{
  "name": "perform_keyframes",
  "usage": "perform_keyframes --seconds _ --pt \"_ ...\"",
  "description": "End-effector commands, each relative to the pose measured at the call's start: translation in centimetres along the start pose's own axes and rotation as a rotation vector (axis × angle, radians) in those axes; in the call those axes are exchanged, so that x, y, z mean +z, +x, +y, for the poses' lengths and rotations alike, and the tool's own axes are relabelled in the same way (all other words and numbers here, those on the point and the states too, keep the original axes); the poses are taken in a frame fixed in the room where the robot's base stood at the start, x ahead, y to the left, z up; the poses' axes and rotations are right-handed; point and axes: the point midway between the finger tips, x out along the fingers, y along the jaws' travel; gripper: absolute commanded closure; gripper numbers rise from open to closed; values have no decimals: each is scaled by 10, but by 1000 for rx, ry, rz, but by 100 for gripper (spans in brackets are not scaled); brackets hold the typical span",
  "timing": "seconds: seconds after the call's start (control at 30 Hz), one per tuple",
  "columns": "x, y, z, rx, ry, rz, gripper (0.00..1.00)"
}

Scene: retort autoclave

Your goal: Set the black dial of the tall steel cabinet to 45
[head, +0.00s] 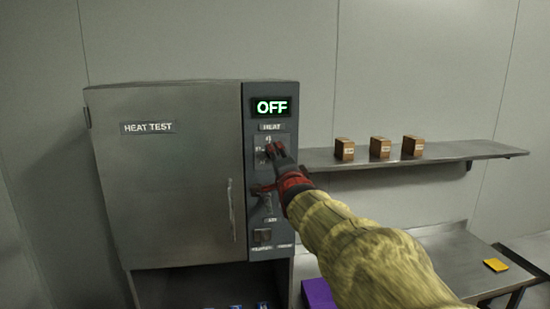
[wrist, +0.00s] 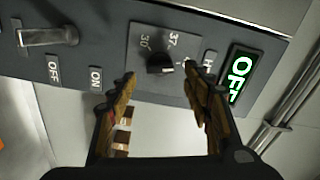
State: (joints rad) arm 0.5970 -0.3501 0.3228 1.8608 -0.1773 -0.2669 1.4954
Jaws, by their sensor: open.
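The tall steel cabinet (head: 175,200) stands at left in the head view, its door marked HEAT TEST. Its dark control panel has a display (head: 272,107) reading OFF. In the wrist view the black dial (wrist: 160,64) sits on a grey plate with the marks 30 and 37 readable; another mark is partly hidden by the right finger. I cannot tell which mark the dial points to. My gripper (wrist: 159,78) is open, its fingertips on either side of the dial in the picture; contact cannot be told. In the head view my gripper (head: 263,168) covers most of the dial area.
A lever switch (wrist: 48,36) with OFF and ON labels is on the same panel. The door handle (head: 231,210) is left of the panel. A wall shelf (head: 450,152) with three brown boxes is at right. Below are a steel table (head: 450,260), a yellow item (head: 496,265) and a purple item (head: 318,294).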

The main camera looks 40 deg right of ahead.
Motion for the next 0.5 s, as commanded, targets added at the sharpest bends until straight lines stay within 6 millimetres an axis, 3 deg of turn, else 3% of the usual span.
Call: perform_keyframes --seconds 0.2,0.5 --pt "0 -43 0 -1 0 1 50" --pt "0 -72 1 1 -1 0 50"
